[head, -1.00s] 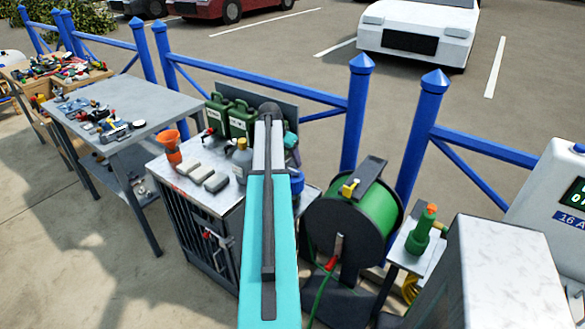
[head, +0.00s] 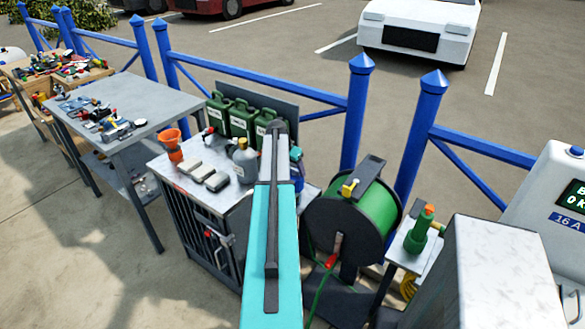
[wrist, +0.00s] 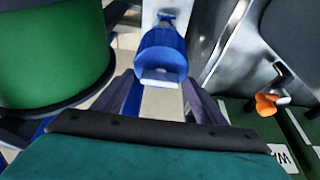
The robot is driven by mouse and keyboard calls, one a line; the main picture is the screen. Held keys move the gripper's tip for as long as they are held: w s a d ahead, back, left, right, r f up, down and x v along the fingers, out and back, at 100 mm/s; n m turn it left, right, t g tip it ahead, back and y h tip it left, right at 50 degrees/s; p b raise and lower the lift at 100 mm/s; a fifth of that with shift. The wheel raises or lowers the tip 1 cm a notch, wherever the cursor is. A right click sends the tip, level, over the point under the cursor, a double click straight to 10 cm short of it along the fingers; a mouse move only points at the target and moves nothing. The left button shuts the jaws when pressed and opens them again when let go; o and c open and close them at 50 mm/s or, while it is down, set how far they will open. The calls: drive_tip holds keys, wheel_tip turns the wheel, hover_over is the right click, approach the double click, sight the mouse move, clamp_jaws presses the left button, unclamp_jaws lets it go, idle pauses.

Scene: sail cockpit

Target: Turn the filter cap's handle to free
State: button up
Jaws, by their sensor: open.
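In the wrist view a blue rounded part (wrist: 160,50), which looks like the filter cap, sits ahead of my gripper, with a pale flat piece on its near side. I cannot tell for sure whether that piece is the handle, or how it is turned. My gripper (wrist: 161,92) is open, its two dark fingers apart on either side below the blue part. Nothing is seen held between them. In the head view my arm covers most of this spot, and only a bit of blue shows beside it.
A green hose reel (head: 372,205) stands just right of my arm. Several green canisters (head: 243,120) stand behind a grey cabinet top with an orange funnel (head: 171,143) and a grey bottle (head: 245,160). A blue fence (head: 270,85) runs behind. An orange-tipped part (wrist: 268,103) lies right in the wrist view.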

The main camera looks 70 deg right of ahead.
drive_tip(key=c, duration=1.1)
drive_tip(key=shift+o, duration=0.2)
drive_tip(key=shift+n+b, duration=0.35)
drive_tip(key=shift+n, duration=0.15)
drive_tip(key=n, duration=0.1)
drive_tip(key=n+t+b, duration=0.1)
drive_tip(key=n+t, duration=0.1)
drive_tip(key=shift+s+n+b, duration=0.25)
drive_tip(key=shift+n+b, duration=0.15)
drive_tip(key=n+t+b, duration=0.1)
drive_tip(key=n, duration=0.3)
drive_tip(key=shift+t+b, duration=0.3)
drive_tip(key=n, duration=0.1)
drive_tip(key=n+t+y+b, duration=0.1)
drive_tip(key=n, duration=0.1)
drive_tip(key=n+b, duration=0.1)
drive_tip(key=n, duration=0.1)
drive_tip(key=shift+s+d+y, duration=0.15)
drive_tip(key=shift+d+y, duration=0.1)
drive_tip(key=shift+y, duration=0.15)
drive_tip(key=shift+s+n+t+y+b, duration=0.1)
drive_tip(key=shift+n+t+y+b, duration=0.45)
drive_tip(key=shift+n, duration=1.55)
